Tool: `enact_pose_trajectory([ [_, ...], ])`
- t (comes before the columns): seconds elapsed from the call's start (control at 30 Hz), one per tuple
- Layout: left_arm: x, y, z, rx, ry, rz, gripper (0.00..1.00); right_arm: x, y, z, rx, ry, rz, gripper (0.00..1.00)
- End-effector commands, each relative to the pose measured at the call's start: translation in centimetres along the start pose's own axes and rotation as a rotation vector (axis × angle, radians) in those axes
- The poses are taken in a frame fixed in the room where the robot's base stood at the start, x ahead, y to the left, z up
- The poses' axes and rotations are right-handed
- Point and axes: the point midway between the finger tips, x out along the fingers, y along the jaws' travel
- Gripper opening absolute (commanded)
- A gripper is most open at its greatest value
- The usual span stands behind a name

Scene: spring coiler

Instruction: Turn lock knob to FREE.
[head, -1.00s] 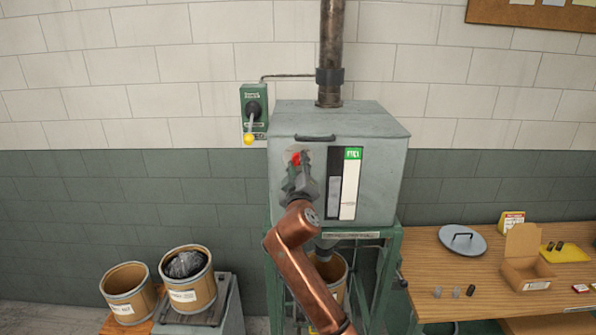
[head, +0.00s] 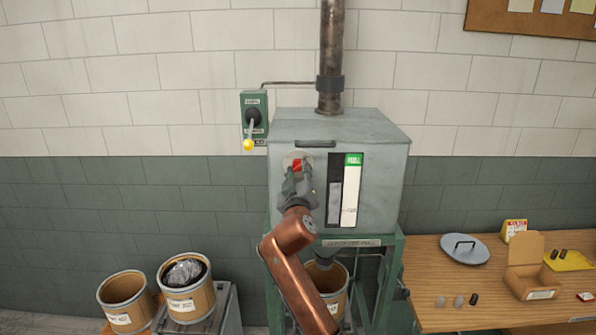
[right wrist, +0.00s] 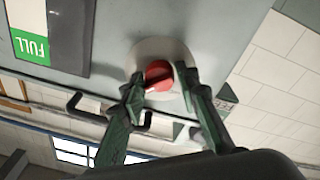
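The red lock knob (head: 297,164) sits on a pale round plate on the front of the grey steel cabinet (head: 385,180), left of its gauge strip. The knob also shows in the right wrist view (right wrist: 158,76). My right gripper (head: 294,172) is right at the knob from below in the head view. In the right wrist view the two fingers (right wrist: 160,85) are apart, one on each side of the knob; contact is not clear. A small green label (right wrist: 226,108), partly behind a finger, is too unclear to read surely. My left gripper is not in view.
A green switch box (head: 253,112) with a yellow-tipped lever hangs on the wall left of the cabinet. The gauge strip has a green FULL mark (head: 353,159). A wooden bench (head: 420,285) stands at right, fiber drums (head: 187,287) at lower left.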

Motion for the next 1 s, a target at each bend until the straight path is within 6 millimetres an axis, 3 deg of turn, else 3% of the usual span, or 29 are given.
enact_pose_trajectory([
  [0.2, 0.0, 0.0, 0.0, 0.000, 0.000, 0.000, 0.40, 0.0, -0.1, 0.1, -0.001, -0.001, -0.001, 0.44],
  [0.57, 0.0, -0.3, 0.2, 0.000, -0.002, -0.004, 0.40, -0.5, 0.0, -0.1, -0.001, 0.003, 0.001, 0.44],
  [0.77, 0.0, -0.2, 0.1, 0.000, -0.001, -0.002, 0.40, -3.1, 0.0, 0.0, 0.002, 0.004, 0.000, 0.44],
  [1.0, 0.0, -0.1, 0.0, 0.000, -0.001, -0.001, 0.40, -8.0, -0.1, 0.0, 0.002, 0.003, -0.001, 0.44],
])
